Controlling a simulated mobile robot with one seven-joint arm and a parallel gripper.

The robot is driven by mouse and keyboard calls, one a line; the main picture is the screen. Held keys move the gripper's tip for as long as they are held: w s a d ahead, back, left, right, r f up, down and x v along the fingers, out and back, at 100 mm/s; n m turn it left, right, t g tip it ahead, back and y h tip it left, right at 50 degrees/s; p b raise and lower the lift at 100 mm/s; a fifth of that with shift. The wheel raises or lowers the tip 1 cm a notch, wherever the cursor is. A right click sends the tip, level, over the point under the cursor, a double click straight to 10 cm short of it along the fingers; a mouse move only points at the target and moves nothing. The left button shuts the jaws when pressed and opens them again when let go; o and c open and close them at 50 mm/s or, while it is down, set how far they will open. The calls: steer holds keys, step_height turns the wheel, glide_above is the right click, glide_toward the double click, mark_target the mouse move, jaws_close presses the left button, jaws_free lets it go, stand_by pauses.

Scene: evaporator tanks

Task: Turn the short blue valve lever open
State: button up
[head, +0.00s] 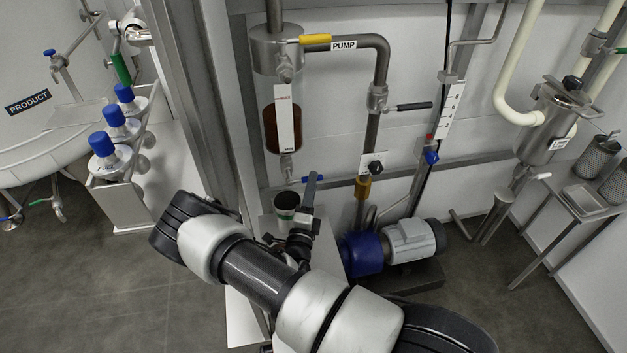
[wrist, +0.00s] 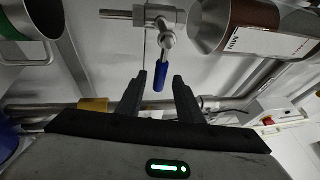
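The short blue valve lever (wrist: 160,78) hangs from a steel valve (wrist: 158,27) under the sight glass. In the wrist view its free end shows between the two fingertips of my gripper (wrist: 160,86). The gripper is open, with a gap on both sides of the lever. I cannot tell whether the lever is fully within the finger depth. In the head view a small part of the blue lever (head: 297,181) shows below the brown-filled sight glass (head: 271,128). My arm hides much of the area below it.
A cup with a green band (head: 286,203) stands close to the left of the gripper. A pump with a blue housing (head: 362,253) sits on the floor at right. A yellow lever (head: 315,39), a black lever (head: 413,106) and another blue handle (head: 431,157) are on nearby pipes.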

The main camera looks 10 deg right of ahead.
steer(key=shift+x, duration=1.45)
steer(key=shift+c, duration=0.4)
jaws_close()
